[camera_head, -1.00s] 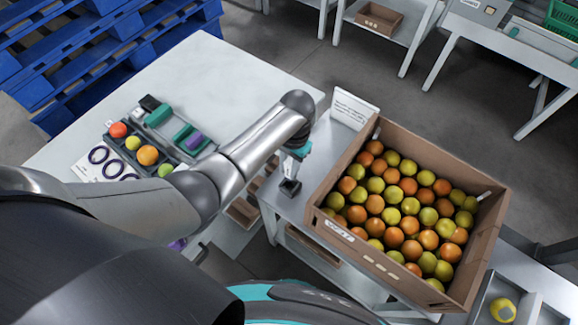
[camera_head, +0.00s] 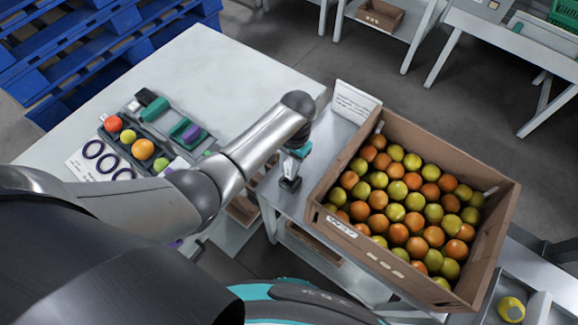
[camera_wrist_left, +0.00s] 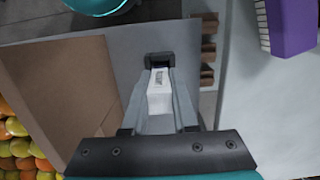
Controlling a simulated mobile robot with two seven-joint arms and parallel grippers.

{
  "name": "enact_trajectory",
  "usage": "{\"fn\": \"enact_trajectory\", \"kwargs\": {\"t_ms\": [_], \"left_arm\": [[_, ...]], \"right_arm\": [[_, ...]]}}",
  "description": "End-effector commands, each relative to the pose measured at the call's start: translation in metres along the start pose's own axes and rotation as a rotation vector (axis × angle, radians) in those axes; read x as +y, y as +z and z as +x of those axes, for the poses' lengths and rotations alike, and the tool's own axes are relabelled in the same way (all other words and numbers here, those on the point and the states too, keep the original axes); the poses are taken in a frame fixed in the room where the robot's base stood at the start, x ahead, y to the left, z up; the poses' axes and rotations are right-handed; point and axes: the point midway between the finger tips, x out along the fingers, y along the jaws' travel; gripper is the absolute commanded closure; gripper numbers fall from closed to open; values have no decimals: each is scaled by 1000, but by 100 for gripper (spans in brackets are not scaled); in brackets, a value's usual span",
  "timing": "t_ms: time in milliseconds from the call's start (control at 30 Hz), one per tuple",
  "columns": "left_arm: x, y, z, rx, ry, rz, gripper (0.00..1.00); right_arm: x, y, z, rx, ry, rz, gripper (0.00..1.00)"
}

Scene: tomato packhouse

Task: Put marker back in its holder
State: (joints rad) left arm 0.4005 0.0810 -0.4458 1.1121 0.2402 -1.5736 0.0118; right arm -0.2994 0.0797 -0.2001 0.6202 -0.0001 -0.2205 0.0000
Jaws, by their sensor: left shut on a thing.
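My left gripper (camera_head: 291,178) points down over the grey side table (camera_head: 322,150), just left of the fruit crate. In the left wrist view its fingers (camera_wrist_left: 160,84) are shut on a white piece with small dark print, which looks like the marker (camera_wrist_left: 158,100). A small dark square holder (camera_wrist_left: 160,59) sits at the fingertips. In the head view the holder (camera_head: 290,185) shows as a dark block right below the gripper. I cannot tell whether the marker's end is inside the holder or just over it. My right gripper is not in view.
A cardboard crate (camera_head: 342,230) full of orange and yellow-green fruit stands close on the right, with a white sign (camera_head: 354,101) behind it. The white table (camera_head: 215,75) on the left carries fruit, a ring card (camera_head: 100,160) and brushes. A purple brush (camera_wrist_left: 290,32) shows in the wrist view.

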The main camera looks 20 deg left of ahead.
Motion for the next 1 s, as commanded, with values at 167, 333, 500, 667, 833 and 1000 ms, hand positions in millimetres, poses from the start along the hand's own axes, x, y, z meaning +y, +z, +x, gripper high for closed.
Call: {"fn": "enact_trajectory", "kwargs": {"t_ms": [167,333,500,667,833,1000], "left_arm": [[0,0,0,1,0,0,100],[0,0,1,0,0,0,100],[0,-1,5,0,0,0,100],[0,-1,8,1,0,0,100],[0,-2,11,1,0,0,100],[0,-2,14,0,0,0,100]], "right_arm": [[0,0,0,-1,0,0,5],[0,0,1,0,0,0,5],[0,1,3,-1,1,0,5],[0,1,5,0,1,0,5],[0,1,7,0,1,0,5],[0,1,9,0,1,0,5]]}}
